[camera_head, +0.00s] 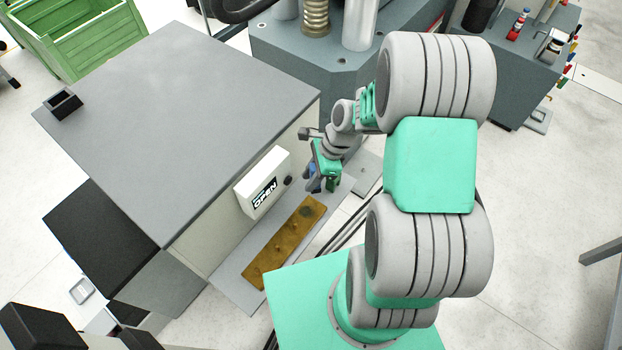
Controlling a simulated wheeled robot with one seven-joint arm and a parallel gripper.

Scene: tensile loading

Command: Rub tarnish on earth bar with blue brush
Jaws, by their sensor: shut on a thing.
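The earth bar (280,249) is a long brass-coloured strip on a grey plate beside the cabinet. A dark tarnish patch (309,211) shows near its far end. My gripper (322,187) is just beyond that end, pointing down. It is shut on the blue brush (314,180), of which only a small blue part shows between the fingers. The brush's tip is hidden, and I cannot tell its height or whether it touches the bar. In the picture it lies just above the dark patch.
A grey-topped cabinet (180,110) stands left of the bar. A white box marked "OPEN" (264,185) juts from its side close to the bar and gripper. Dark cables (348,232) run along the right. A large grey machine (290,60) stands behind. A green crate (90,35) is at the back left.

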